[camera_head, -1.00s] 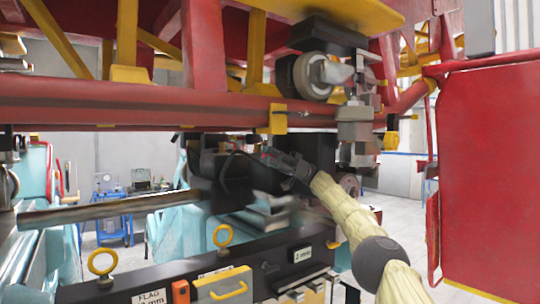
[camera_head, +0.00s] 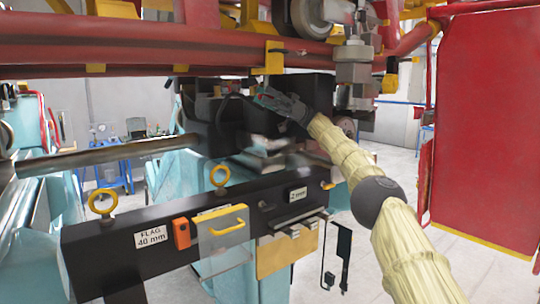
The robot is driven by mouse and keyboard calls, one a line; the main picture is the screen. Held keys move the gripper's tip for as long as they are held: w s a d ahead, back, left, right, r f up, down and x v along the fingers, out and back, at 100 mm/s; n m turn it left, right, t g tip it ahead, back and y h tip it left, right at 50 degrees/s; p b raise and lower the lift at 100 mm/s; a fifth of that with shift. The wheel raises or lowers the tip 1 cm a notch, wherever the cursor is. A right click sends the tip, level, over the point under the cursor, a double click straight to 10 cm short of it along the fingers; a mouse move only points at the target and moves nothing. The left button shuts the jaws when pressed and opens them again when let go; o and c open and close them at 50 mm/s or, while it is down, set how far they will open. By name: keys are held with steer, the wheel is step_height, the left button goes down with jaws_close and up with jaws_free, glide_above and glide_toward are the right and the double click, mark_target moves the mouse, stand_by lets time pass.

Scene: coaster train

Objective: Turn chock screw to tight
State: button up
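My gripper (camera_head: 264,98) is at the end of the cream-sleeved arm, which reaches in from the lower right. It is dark and small, set against a dark machine block just under the red beam, and its fingers are hard to make out. I cannot tell whether they are open or touching anything. I cannot pick out the chock screw for certain; it may be hidden behind the gripper or lost in the dark parts there.
A red beam (camera_head: 140,57) crosses above. A black bar with yellow eye bolts (camera_head: 103,203), an orange block (camera_head: 181,233) and a clear yellow-edged box (camera_head: 222,226) lies below. A steel shaft (camera_head: 110,154) is at left. A red panel (camera_head: 485,130) stands at right, with open floor below it.

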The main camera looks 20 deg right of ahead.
steer(key=shift+d+f+m+t+y+b, duration=0.25)
steer(key=shift+m+t+b, duration=0.25)
steer(key=shift+t+b, duration=0.65)
steer(key=t+b, duration=0.1)
steer(key=m+t+b, duration=0.1)
steer(key=b, duration=0.1)
steer(key=shift+a+y, duration=0.2)
steer(key=shift+y, duration=0.05)
steer(key=m+t+b, duration=0.1)
steer(key=t+b, duration=0.2)
steer(key=b, duration=0.1)
steer(key=m+t+b, duration=0.2)
steer(key=t+b, duration=0.1)
steer(key=b, duration=0.2)
steer(key=shift+m+t, duration=0.3)
steer(key=shift+t, duration=0.05)
